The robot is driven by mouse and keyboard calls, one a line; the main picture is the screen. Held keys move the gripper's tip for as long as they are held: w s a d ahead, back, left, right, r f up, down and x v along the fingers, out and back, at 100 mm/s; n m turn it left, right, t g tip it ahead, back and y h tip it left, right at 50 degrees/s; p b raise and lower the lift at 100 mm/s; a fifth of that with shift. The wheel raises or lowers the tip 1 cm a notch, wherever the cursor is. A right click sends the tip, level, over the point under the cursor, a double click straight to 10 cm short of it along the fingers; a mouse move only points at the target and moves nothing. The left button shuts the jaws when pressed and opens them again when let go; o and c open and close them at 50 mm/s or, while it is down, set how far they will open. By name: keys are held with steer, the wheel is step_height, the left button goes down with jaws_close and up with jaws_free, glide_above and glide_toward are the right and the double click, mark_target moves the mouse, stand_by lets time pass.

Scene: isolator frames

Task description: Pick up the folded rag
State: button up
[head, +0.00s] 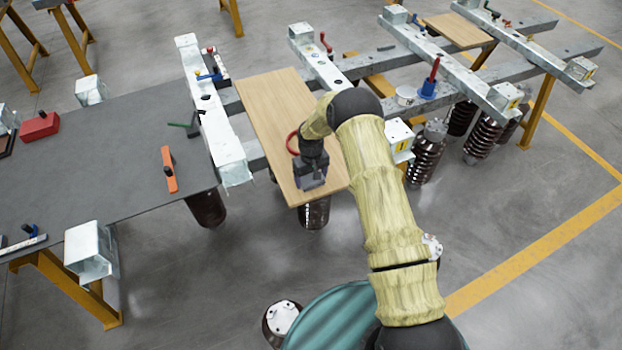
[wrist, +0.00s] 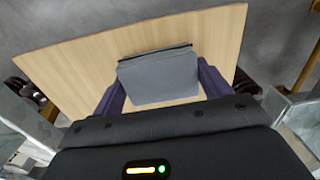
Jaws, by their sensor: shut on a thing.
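The folded rag (wrist: 158,78) is a flat grey folded piece with a dark far edge, seen in the wrist view over the pale wooden board (wrist: 85,62). My gripper (wrist: 160,84) has a dark finger on each side of the rag and is shut on it. In the head view my gripper (head: 311,178) points down over the near end of the wooden board (head: 265,105). The rag is hard to tell from the gripper there. I cannot tell whether the rag touches the board or is just above it.
Galvanised beams (head: 215,115) flank the board, with tools on them. A dark grey table (head: 110,130) at left holds an orange tool (head: 169,170) and a red box (head: 40,126). Brown ribbed insulators (head: 424,160) hang under the right frame.

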mark_target(311, 177)
step_height(311, 177, up, 10)
steer(key=shift+f+b, duration=0.15)
steer(key=shift+b, duration=0.8)
steer(key=shift+o, duration=1.4)
steer(key=shift+c, duration=0.9)
steer(key=shift+s+d+f, duration=0.25)
steer(key=shift+d, duration=0.05)
steer(key=s+d+f, duration=0.1)
steer(key=s+d, duration=0.1)
steer(key=s+d+f+m, duration=0.1)
steer(key=s+d+f, duration=0.1)
steer(key=s+d+f+m, duration=0.1)
steer(key=s+d, duration=0.1)
steer(key=shift+d+f, duration=0.3)
steer(key=shift+d, duration=0.05)
steer(key=s+d+m, duration=0.1)
steer(key=s, duration=0.1)
steer(key=s+d+f+m, duration=0.1)
steer(key=s+d, duration=0.1)
steer(key=s, duration=0.1)
steer(key=s+d+f, duration=0.1)
steer(key=s+d, duration=0.1)
steer(key=shift+s+d+f+m, duration=0.15)
steer(key=shift+d+f+m, duration=0.1)
steer(key=shift+m, duration=0.15)
